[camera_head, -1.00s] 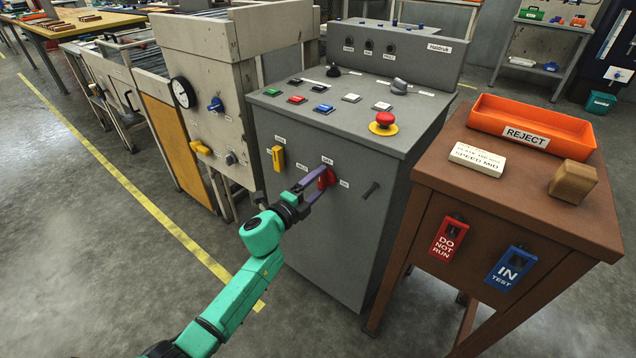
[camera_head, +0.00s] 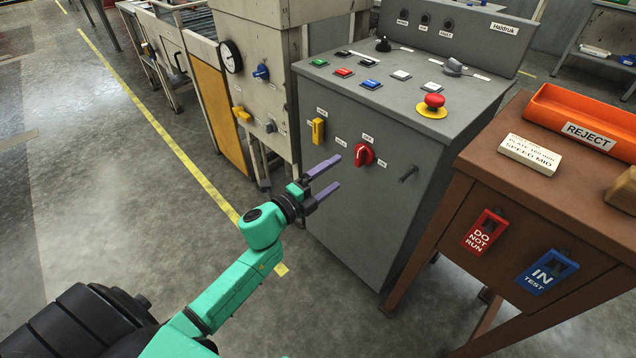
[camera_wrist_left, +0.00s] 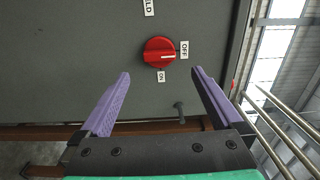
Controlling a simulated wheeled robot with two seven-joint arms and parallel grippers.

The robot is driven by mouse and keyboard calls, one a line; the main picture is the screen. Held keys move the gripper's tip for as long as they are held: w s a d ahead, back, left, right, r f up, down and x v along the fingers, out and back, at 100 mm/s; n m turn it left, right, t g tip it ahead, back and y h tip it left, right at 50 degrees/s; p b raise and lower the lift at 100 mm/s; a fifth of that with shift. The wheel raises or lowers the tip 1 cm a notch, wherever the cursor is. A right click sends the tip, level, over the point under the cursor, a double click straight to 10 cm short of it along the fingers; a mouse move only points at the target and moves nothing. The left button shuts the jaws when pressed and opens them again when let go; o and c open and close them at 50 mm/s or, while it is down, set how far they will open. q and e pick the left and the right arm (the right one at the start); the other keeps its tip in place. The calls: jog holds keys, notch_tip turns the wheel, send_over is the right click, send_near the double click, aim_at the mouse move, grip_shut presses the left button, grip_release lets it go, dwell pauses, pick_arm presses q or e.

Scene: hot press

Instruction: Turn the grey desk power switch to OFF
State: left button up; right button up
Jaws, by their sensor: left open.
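The red power switch (camera_head: 363,155) is a round knob on the front face of the grey desk (camera_head: 345,215). Labels HOLD, OFF and ON stand around it. In the left wrist view the knob (camera_wrist_left: 159,52) has a white mark that points toward the OFF label (camera_wrist_left: 184,50); the ON label (camera_wrist_left: 160,76) is off to its side. My left gripper (camera_head: 337,174) is open and empty, its purple fingers apart and pointing at the knob with a gap between. The wrist view shows both fingers (camera_wrist_left: 162,72) clear of the knob. My right gripper is not in view.
A yellow switch (camera_head: 318,131) and a dark peg (camera_head: 409,174) flank the knob. A red emergency button (camera_head: 433,104) and several coloured buttons are on the desk top. A brown table (camera_head: 440,240) stands close on the right. Open floor lies to the left.

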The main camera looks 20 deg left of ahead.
pick_arm(q)
jog(key=v, duration=0.5)
jog(key=shift+s, duration=0.15)
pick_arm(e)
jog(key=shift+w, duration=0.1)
